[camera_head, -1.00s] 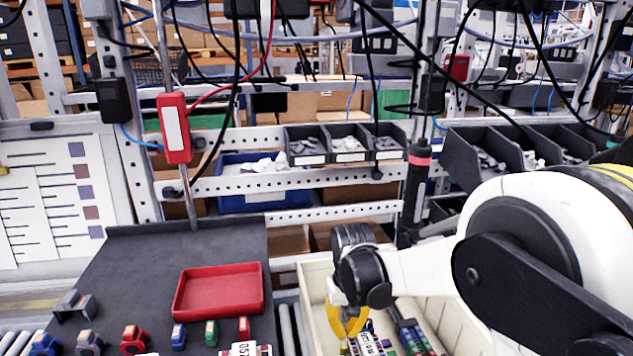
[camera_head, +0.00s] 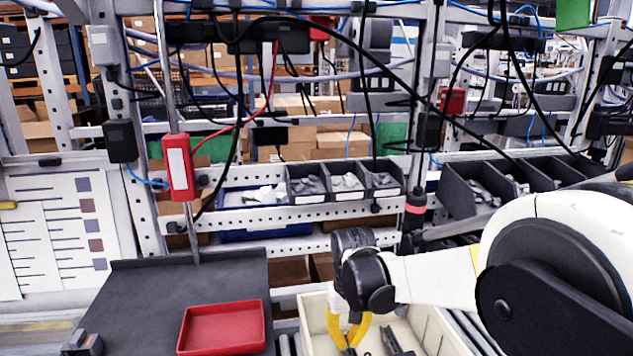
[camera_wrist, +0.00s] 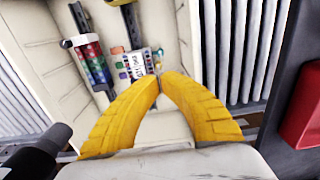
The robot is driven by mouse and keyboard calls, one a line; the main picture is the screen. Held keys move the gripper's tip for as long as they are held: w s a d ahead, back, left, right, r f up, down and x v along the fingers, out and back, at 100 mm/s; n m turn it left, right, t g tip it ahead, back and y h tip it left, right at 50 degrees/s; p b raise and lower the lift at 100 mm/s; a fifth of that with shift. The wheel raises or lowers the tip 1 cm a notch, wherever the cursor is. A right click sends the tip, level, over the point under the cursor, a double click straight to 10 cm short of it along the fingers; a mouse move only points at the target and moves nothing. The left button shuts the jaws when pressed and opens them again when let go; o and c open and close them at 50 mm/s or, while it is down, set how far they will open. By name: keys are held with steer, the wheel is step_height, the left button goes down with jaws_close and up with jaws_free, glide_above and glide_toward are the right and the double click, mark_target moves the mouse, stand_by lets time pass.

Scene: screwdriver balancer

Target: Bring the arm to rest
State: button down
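My arm reaches in from the right in the head view. My gripper (camera_head: 349,348) points down over a cream bin (camera_head: 312,318), with yellow fingers whose tips meet. In the wrist view the fingertips (camera_wrist: 159,78) also meet, with nothing visible between them. A small labelled board (camera_wrist: 130,65) with coloured blocks lies in the bin just beyond the tips. A dark tool with coloured bands (camera_wrist: 92,60) lies to its left in the bin. I cannot tell whether the tips touch the board.
A red tray (camera_head: 222,328) sits on the dark work surface (camera_head: 150,290) at left. A red box (camera_head: 178,168) and a dark tool with a red ring (camera_head: 415,200) hang in front of the rack. Small parts bins (camera_head: 345,185) stand behind. Rollers flank the cream bin.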

steer(key=s+d+r+m+t+b, duration=0.1)
steer(key=s+d+r+t+b, duration=0.2)
steer(key=s+d+r, duration=0.45)
steer(key=s+d+f+t+b, duration=0.1)
steer(key=s+d+t, duration=0.1)
steer(key=s, duration=0.3)
steer(key=s+d+f+m+t+b, duration=0.1)
steer(key=s+d+t, duration=0.1)
steer(key=s, duration=0.4)
steer(key=shift+d+b, duration=0.35)
